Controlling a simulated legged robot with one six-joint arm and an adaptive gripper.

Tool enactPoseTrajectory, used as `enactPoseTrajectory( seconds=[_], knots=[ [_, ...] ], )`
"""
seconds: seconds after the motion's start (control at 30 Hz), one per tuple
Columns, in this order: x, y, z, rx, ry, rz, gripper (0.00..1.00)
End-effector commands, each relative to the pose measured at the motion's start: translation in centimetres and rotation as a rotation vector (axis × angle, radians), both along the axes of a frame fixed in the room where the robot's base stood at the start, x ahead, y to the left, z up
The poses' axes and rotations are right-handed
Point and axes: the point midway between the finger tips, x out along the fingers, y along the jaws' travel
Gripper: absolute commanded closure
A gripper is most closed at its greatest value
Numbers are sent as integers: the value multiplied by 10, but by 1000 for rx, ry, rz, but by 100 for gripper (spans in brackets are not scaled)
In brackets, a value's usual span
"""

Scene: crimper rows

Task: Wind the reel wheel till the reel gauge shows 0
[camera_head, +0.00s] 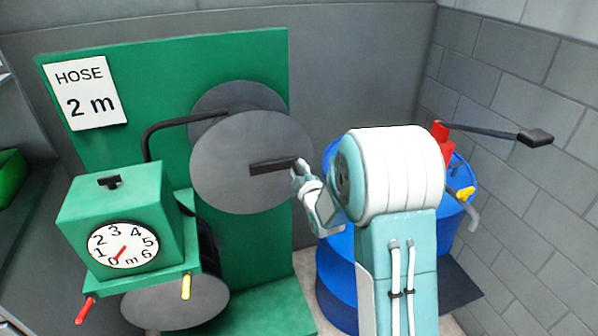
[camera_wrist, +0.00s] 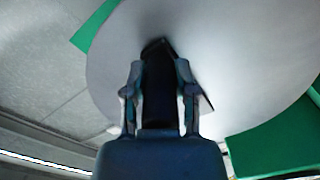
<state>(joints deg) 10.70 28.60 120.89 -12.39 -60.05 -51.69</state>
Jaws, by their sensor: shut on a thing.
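The reel wheel (camera_head: 235,185) is a grey disc on a green stand, with a dark crank handle (camera_head: 270,167) across its face. My gripper (camera_head: 300,172) is shut on the outer end of the handle, to the right of the wheel's centre. In the wrist view the dark handle (camera_wrist: 158,85) lies between my two fingers (camera_wrist: 158,98), in front of the grey wheel face (camera_wrist: 235,50). The reel gauge (camera_head: 123,245) is a white dial on a green box. Its red needle points down-left, close to the 0; the exact reading is hard to tell.
A sign (camera_head: 91,92) on the green panel reads HOSE 2 m. A blue barrel (camera_head: 338,275) with a red pump (camera_head: 443,133) stands behind my arm at right. A red lever (camera_head: 86,311) and a yellow lever (camera_head: 186,287) stick out below the gauge box.

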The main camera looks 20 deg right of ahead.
Motion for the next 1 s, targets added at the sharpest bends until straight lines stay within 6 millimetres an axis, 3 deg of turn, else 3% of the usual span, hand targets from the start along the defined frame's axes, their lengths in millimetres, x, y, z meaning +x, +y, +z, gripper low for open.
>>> enactPoseTrajectory(
  seconds=[0.13, 0.17, 0.2, 0.23, 0.67, 0.77, 1.0],
  knots=[
    [1, 1, 3, 0, -7, 2, 100],
    [1, 1, 3, 0, -7, 2, 59],
    [1, 1, 3, 0, -7, 2, 41],
    [1, 1, 3, 0, -7, 2, 30],
    [-3, 0, 1, 1, -1, 0, 30],
    [-14, 0, 1, 1, -2, -1, 30],
    [-63, 0, 1, 1, -1, -2, 30]
  ],
)
